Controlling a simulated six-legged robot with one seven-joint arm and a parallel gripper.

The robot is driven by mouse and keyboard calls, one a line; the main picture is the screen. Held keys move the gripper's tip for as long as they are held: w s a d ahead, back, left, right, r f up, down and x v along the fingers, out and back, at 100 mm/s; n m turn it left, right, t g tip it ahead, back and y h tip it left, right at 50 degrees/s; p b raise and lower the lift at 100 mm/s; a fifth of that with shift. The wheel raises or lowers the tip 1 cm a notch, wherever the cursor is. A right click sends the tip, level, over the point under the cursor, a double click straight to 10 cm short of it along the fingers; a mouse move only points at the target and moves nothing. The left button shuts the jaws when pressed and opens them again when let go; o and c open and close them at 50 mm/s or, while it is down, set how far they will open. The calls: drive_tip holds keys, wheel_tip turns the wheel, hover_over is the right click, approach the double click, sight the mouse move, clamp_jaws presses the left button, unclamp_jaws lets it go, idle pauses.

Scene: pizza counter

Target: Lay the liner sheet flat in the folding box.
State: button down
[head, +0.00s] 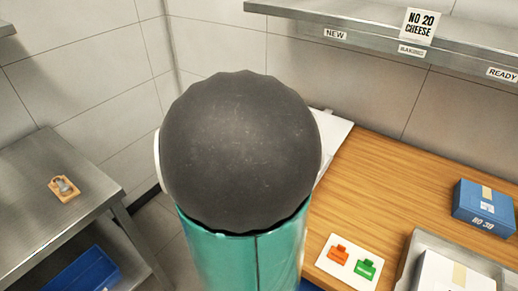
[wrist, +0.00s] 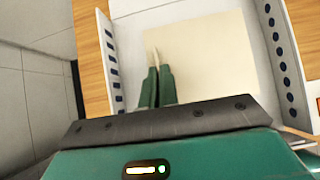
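The liner sheet (wrist: 215,62) is a cream square in the wrist view. It lies over the floor of the white folding box (wrist: 125,30), whose side walls with rows of dark slots stand left and right. The sheet looks largely flat, closer to the right wall. My gripper (wrist: 156,66) is over the sheet's left edge, its teal fingers close together with a pale strip at their tips, which looks like the pinched edge of the sheet. In the head view my arm hides the gripper, the sheet and most of the box (head: 334,136).
A wooden counter (head: 385,185) holds a white card with orange and green clips (head: 350,262), a blue box (head: 484,208) and a metal tray (head: 412,262) with a white box. A metal shelf (head: 385,32) hangs above. A steel table (head: 50,190) stands left.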

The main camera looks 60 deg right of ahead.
drive_tip(key=shift+f, duration=0.25)
drive_tip(key=shift+d, duration=0.1)
drive_tip(key=c, duration=1.6)
unclamp_jaws()
drive_tip(key=shift+c, duration=0.4)
wheel_tip(320, 180, up, 9)
